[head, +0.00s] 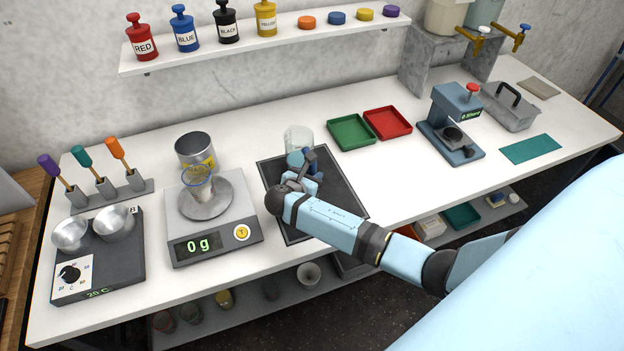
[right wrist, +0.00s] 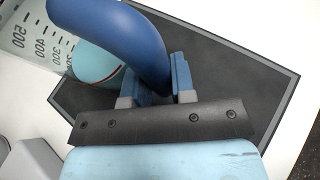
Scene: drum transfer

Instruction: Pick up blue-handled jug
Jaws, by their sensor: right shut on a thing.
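The blue-handled jug (head: 298,136) is a clear vessel standing at the back of a dark mat (head: 343,193) in the head view. The right wrist view shows its printed scale (right wrist: 42,38) and its thick curved blue handle (right wrist: 118,32). My right gripper (head: 305,168) is at the handle side of the jug, on the near side. In the right wrist view its fingers (right wrist: 158,84) are shut on the handle's end. The gripper hides part of the jug in the head view. My left gripper is not in view.
Left of the mat are a scale (head: 213,243) reading 0 g, bearing a small cup (head: 198,187), and a metal can (head: 195,150). Green (head: 351,132) and red (head: 387,123) trays lie behind right. A shelf (head: 250,48) with labelled bottles hangs above. The table's front right is clear.

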